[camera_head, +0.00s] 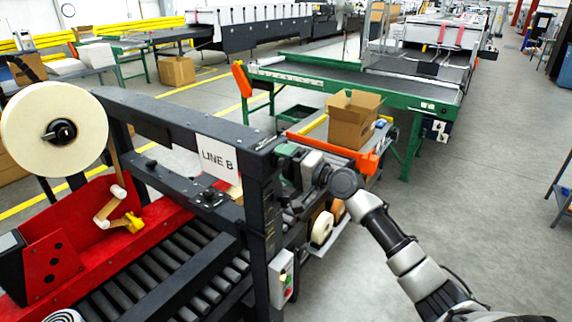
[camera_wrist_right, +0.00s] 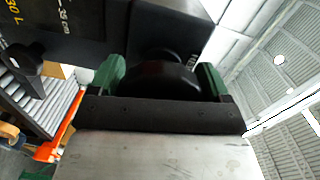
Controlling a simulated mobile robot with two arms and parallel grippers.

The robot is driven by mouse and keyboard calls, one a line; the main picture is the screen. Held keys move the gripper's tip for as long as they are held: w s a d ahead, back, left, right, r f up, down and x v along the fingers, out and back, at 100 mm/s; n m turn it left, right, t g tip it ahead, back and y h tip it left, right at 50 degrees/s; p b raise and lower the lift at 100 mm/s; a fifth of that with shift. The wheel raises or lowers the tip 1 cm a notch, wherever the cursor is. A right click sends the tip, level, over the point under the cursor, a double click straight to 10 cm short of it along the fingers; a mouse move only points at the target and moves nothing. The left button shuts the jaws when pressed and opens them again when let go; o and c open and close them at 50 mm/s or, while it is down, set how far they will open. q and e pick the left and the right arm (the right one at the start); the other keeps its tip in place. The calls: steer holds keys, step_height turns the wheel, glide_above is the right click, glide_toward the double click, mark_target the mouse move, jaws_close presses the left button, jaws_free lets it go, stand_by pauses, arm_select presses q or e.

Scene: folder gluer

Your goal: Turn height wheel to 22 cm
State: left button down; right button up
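The height wheel (camera_wrist_right: 160,80) is a dark round wheel on the black end post of the LINE B machine. In the right wrist view my right gripper (camera_wrist_right: 160,72) has its two green fingers on either side of the wheel. The wheel fills the gap, and the fingers look closed on its rim. The wheel's lower part is hidden behind the gripper body. In the head view my right gripper (camera_head: 288,166) is at the post, and the wheel is hidden there. A scale with cm marks (camera_wrist_right: 64,18) shows partly in the wrist view; no pointer reading is legible. My left gripper is out of view.
The LINE B machine (camera_head: 215,160) has a roller bed, a red side and a large tape roll (camera_head: 30,128). A control box (camera_head: 281,280) hangs on its post. An open carton (camera_head: 352,122) stands behind the gripper. Grey floor (camera_head: 480,200) to the right is clear.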

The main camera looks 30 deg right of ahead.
steer(key=o, duration=0.3)
steer(key=shift+d, duration=0.1)
steer(key=shift+o, duration=0.2)
steer(key=b+v, duration=0.4)
steer(key=v, duration=0.7)
steer(key=shift+b, duration=0.35)
steer(key=shift+w+f, duration=0.1)
